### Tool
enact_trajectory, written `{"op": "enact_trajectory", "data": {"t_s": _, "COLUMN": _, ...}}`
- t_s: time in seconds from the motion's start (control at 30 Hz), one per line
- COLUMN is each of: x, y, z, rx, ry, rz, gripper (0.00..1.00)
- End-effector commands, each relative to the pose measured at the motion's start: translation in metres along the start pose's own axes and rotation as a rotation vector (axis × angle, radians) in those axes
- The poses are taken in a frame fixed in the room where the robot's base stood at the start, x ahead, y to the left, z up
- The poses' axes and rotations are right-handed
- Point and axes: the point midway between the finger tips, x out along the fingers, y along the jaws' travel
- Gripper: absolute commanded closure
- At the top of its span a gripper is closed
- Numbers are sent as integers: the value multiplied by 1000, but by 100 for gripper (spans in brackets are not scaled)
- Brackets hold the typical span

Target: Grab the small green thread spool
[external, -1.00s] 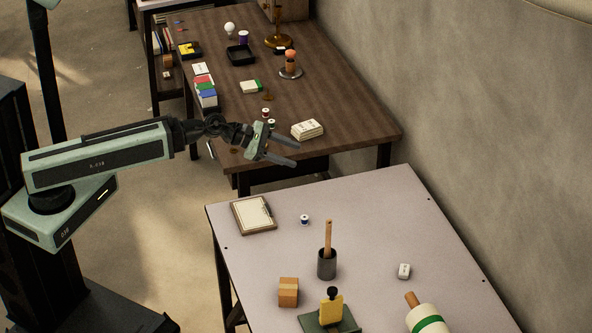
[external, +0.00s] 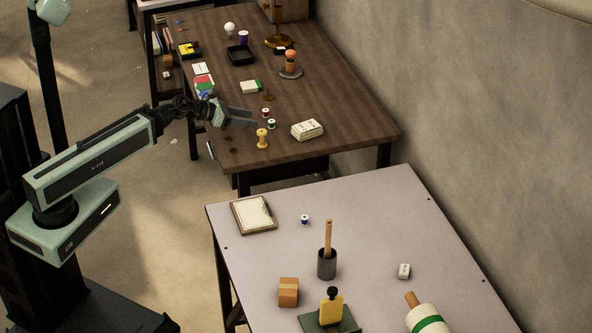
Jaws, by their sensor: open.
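The small green thread spool (external: 271,124) stands on the dark wooden table (external: 335,98), near its front left part. My gripper (external: 254,116) is open and empty, pointing right, with its fingertips just left of the spool in the picture. I cannot tell from this view how high the fingers are above the tabletop. A red thread spool (external: 265,113) stands just behind the green one, close to the fingertips.
A stack of cream cards (external: 307,129) lies right of the spools.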

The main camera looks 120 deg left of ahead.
Motion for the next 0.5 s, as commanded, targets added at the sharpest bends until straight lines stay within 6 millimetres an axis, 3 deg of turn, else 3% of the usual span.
{"op": "enact_trajectory", "data": {"t_s": 0.17, "x": 2, "y": 4, "z": -3, "rx": 10, "ry": -1, "rz": 2, "gripper": 53}}
{"op": "enact_trajectory", "data": {"t_s": 0.37, "x": 26, "y": 4, "z": -4, "rx": 9, "ry": -1, "rz": 1, "gripper": 53}}
{"op": "enact_trajectory", "data": {"t_s": 0.5, "x": 29, "y": 3, "z": -3, "rx": 9, "ry": -1, "rz": 2, "gripper": 53}}
